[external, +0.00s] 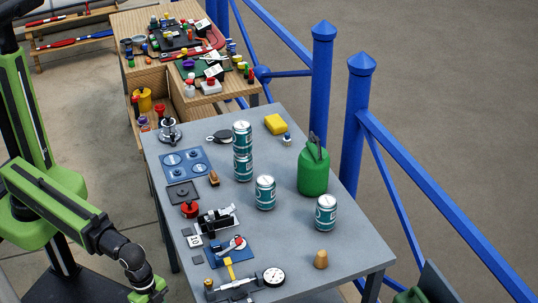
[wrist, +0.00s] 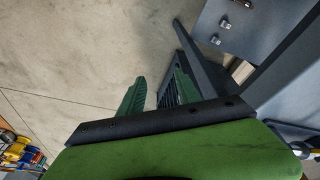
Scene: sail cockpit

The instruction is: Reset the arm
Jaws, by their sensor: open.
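My green arm comes in from the left in the external view, with its end low beside the near left side of the grey table (external: 285,165). My gripper (external: 150,292) is at the bottom edge of that view, partly cut off. In the wrist view my gripper (wrist: 157,92) shows two green fingers standing apart, with bare floor between and beyond them. It is open and holds nothing.
On the grey table stand teal-and-white cans (external: 265,192), a green canister (external: 313,170), a yellow sponge (external: 276,124) and a cork (external: 321,259). A cluttered wooden bench (external: 150,75) is behind. Blue railings (external: 321,75) run along the right. Floor left of the table is partly clear.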

